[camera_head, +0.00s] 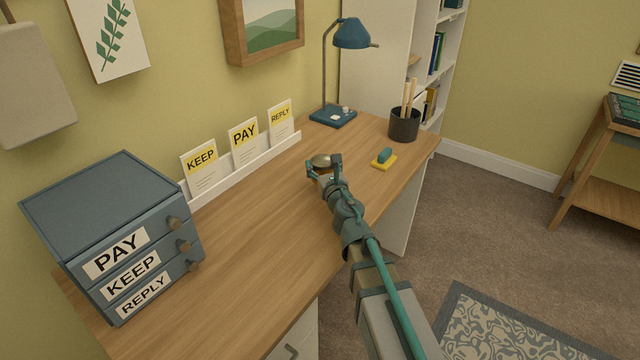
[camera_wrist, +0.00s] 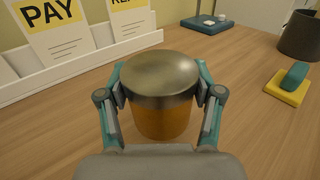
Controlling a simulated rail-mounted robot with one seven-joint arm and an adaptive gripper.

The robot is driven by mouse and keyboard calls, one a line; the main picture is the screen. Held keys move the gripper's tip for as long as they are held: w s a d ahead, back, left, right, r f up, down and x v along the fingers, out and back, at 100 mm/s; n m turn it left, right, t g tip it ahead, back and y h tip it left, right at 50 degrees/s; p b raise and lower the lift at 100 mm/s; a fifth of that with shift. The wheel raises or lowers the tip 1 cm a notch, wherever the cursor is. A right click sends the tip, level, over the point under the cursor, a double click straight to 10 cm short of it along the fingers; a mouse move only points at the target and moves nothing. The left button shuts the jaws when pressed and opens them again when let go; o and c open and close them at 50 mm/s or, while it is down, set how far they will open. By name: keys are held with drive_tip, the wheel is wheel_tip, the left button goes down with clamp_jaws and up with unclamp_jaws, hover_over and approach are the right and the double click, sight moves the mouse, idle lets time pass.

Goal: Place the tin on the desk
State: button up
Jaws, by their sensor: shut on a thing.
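The tin (camera_wrist: 160,84) has a dull metal lid and an amber-orange body. It stands upright between the fingers of my gripper (camera_wrist: 160,105), which is shut on it from both sides. In the head view the tin's lid (camera_head: 320,160) shows at the end of my gripper (camera_head: 325,170), over the middle of the wooden desk (camera_head: 245,220). The tin's base is partly hidden by my gripper, and I cannot tell whether it touches the desktop.
A white rack (camera_head: 245,168) with cards stands behind. A blue drawer unit (camera_head: 110,220) is at the left. A yellow pad with a teal block (camera_head: 384,158), a dark pen cup (camera_head: 404,124) and a lamp (camera_head: 350,35) are to the right. The desktop left of my gripper is clear.

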drive_tip(key=shift+f+b, duration=1.8)
drive_tip(key=shift+f, duration=0.2)
drive_tip(key=shift+f, duration=0.1)
drive_tip(key=shift+f, duration=0.1)
drive_tip(key=o, duration=1.2)
drive_tip(key=shift+o, duration=0.2)
